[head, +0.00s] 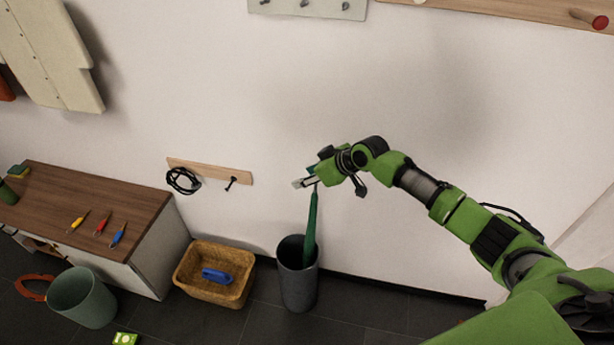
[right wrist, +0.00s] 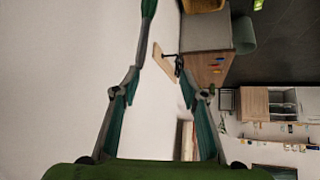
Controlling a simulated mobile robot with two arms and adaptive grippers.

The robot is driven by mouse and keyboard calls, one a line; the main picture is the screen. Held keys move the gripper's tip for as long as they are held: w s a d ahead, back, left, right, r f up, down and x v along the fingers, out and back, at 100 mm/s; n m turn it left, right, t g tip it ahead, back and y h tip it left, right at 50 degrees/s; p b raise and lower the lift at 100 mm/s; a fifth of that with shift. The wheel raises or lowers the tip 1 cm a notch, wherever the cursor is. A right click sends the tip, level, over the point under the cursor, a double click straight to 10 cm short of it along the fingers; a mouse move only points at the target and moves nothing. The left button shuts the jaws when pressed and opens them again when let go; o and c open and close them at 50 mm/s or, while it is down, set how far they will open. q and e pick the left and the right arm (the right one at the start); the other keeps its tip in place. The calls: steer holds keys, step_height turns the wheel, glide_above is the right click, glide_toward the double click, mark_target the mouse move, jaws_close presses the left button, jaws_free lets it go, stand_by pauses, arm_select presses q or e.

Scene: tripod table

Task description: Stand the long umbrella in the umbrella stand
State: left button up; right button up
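The long green umbrella (head: 311,228) stands nearly upright with its lower part inside the dark grey umbrella stand (head: 298,288), leaning slightly towards the right side of the rim. Its lower end is hidden in the stand. My right gripper (head: 306,177) is at the umbrella's top end, pointing left. In the right wrist view its two fingers (right wrist: 158,82) are spread wide with nothing between them. The umbrella (right wrist: 148,12) shows there beyond the tip of the left-hand finger; whether they touch I cannot tell. My left gripper is not in view.
A wicker basket (head: 200,290) with a blue item stands left of the stand. Further left are a wooden-topped cabinet (head: 130,195) and a grey-green bin (head: 82,310). A small hook rail (head: 208,170) is on the wall. Floor right of the stand is clear.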

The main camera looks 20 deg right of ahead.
step_height(320, 180, up, 30)
steer(key=p, duration=1.7)
steer(key=shift+f, duration=0.15)
steer(key=shift+f, duration=0.1)
